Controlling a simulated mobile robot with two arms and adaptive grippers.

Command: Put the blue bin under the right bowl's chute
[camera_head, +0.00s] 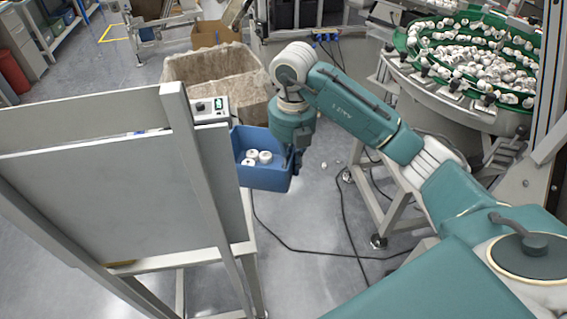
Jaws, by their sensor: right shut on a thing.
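The blue bin (264,178) hangs in the air at the middle of the view, with several white caps inside. My right gripper (296,160) is shut on the bin's right side; its fingers are mostly hidden behind the wrist. The bin's left part is close to a grey frame and partly covered by it. The right bowl (470,55), a green-rimmed feeder full of white caps, stands at the upper right. I cannot make out its chute clearly. My left gripper is not in view.
A grey panel stand (100,205) fills the left. Black cables (330,252) and a few loose caps lie on the floor. Open floor (310,205) lies between the stand and the bowl's legs.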

